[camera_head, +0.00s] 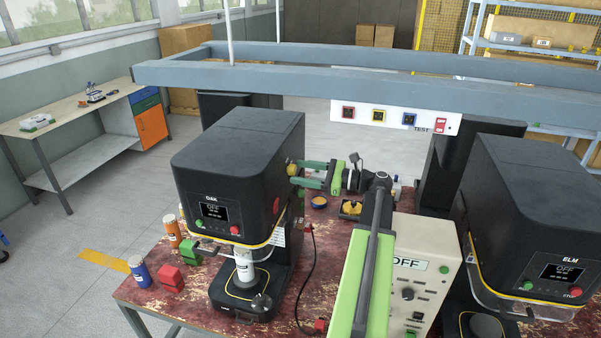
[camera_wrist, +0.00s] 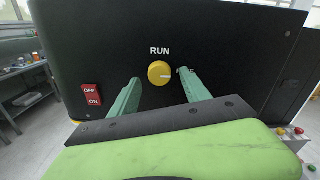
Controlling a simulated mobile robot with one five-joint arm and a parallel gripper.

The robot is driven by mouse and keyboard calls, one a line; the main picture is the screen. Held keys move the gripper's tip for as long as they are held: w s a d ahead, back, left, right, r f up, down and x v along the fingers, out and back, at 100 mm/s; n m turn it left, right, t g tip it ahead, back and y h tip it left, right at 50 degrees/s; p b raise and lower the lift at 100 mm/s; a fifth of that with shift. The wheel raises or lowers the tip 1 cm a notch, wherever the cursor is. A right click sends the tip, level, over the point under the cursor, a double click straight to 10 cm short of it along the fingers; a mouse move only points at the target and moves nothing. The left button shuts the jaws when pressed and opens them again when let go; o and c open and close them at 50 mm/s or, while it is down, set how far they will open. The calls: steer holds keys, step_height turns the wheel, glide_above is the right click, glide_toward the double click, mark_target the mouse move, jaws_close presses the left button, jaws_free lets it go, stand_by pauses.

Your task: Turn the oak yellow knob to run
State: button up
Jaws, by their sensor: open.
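The oak machine (camera_head: 238,170) is a black box labelled OAK, with OFF on its display. Its yellow knob (camera_wrist: 160,73) is on the side face, below the word RUN, and also shows at the machine's edge in the head view (camera_head: 292,168). A pale mark on the knob points right, toward a label partly hidden by a finger. My gripper (camera_head: 296,174) is open, its green fingers reaching the side face. In the wrist view my gripper (camera_wrist: 160,85) has one finger on each side of the knob, with gaps showing.
A red OFF/ON switch (camera_wrist: 92,95) is left of the knob. The elm machine (camera_head: 540,210) stands at the right, and a grey control box (camera_head: 425,270) marked OFF is between. A blue-grey overhead frame (camera_head: 330,55) spans above. Cans and red blocks (camera_head: 171,279) are at the table's left.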

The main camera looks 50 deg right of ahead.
steer(key=shift+w+a, duration=0.2)
steer(key=shift+w, duration=0.3)
steer(key=shift+c, duration=0.4)
jaws_close()
